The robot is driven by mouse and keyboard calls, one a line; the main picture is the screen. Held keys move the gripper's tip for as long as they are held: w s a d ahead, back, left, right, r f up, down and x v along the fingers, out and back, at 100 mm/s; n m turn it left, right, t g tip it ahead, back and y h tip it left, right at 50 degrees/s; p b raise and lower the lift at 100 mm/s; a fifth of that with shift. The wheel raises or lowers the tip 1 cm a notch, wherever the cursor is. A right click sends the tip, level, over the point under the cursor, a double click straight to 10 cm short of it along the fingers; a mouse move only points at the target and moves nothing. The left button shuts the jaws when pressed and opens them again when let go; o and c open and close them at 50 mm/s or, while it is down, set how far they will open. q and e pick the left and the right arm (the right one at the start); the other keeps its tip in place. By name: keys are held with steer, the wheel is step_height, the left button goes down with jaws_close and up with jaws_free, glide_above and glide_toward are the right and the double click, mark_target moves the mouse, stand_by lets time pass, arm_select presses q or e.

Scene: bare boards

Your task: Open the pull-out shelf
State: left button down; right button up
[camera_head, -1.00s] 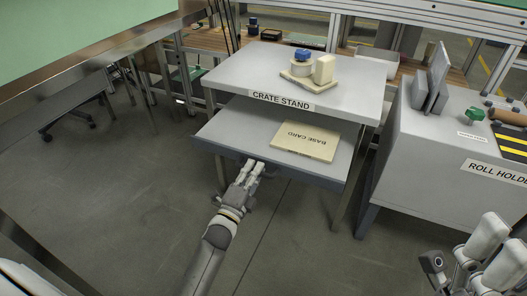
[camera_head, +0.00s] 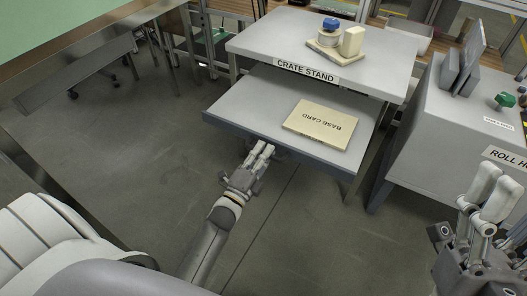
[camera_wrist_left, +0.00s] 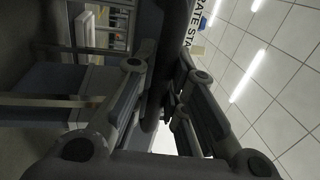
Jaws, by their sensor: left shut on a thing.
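The pull-out shelf (camera_head: 252,94) is a grey board under the top of the crate stand (camera_head: 272,43). It sticks out well past the top's front edge. A beige base card (camera_head: 320,125) lies flat on it. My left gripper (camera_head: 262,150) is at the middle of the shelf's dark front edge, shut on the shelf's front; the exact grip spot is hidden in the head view. In the left wrist view, a dark bar passes between the gripper's fingers (camera_wrist_left: 165,75). My right gripper (camera_head: 492,195) is at the lower right, away from the stand; its finger gap is unclear.
A blue-topped item (camera_head: 330,24) and a cream block (camera_head: 352,41) stand on a small board on the stand's top. A grey roll-holder cabinet (camera_head: 430,140) stands close on the right. The floor (camera_head: 130,150) left of the stand is clear.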

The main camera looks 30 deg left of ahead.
arm_select(q)
steer(key=c, duration=1.5)
jaws_free()
steer(key=shift+o, duration=0.2)
steer(key=s+f, duration=0.2)
steer(key=s, duration=0.9)
steer(key=shift+s+a+f, duration=0.15)
steer(key=shift+s+a, duration=0.05)
steer(key=shift+s, duration=0.2)
